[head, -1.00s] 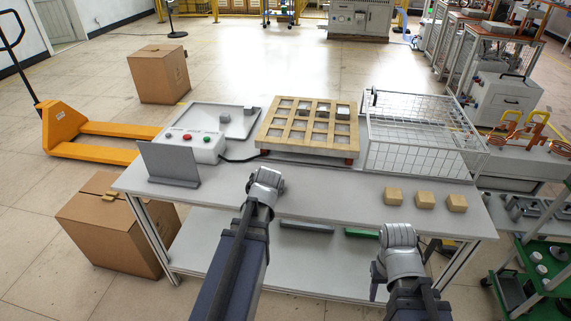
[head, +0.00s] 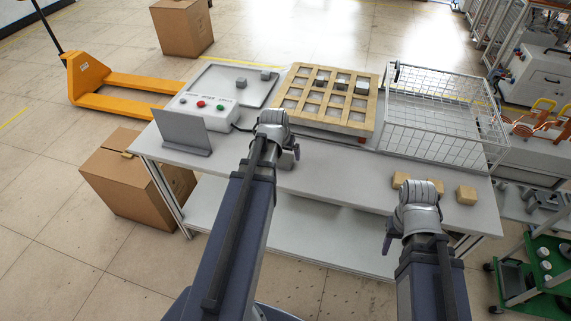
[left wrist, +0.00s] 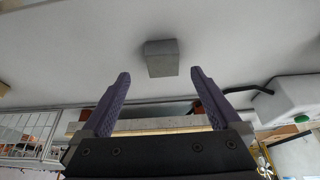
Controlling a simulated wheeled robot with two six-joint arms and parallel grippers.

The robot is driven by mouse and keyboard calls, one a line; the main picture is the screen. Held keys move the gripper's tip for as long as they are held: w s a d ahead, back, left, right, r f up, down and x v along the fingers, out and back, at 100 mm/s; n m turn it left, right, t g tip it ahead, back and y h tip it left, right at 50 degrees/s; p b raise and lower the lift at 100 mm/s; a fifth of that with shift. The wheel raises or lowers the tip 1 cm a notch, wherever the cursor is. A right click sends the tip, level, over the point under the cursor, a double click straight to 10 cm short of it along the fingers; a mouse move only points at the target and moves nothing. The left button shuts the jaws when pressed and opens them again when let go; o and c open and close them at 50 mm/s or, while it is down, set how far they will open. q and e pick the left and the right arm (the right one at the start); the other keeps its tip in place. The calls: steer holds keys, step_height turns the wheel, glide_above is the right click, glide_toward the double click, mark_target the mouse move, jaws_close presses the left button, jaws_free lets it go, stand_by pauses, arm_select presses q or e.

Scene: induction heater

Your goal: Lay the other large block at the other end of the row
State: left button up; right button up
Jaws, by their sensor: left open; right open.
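Three tan blocks stand in a row at the table's right front: the left one (head: 399,179), the middle one (head: 436,187), partly hidden by my right arm, and the right one (head: 466,194). A grey block (left wrist: 161,58) lies on the table in the left wrist view, beyond and between the fingertips of my left gripper (left wrist: 161,78), not gripped. In the head view my left gripper (head: 288,156) is low over the table, in front of the wooden rack, and hides most of what is under it. My right gripper (head: 391,238) is empty, near the table's front edge.
A wooden grid rack (head: 370,103) with grey pieces in some cells stands behind my left gripper. A wire basket (head: 440,140) is right of it. A control box (head: 203,112), a grey upright plate (head: 183,130) and a tray (head: 211,80) with two small grey blocks are at left.

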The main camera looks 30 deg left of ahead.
mark_target(285, 159)
arm_select(q)
steer(key=shift+a+b+x, duration=0.15)
steer(key=shift+b+x, duration=1.05)
steer(key=shift+x, duration=0.2)
steer(key=shift+a+b+x, duration=0.1)
steer(key=shift+b+x, duration=1.05)
steer(key=shift+x, duration=0.3)
steer(key=shift+r, duration=0.15)
steer(key=shift+c, duration=0.4)
jaws_close()
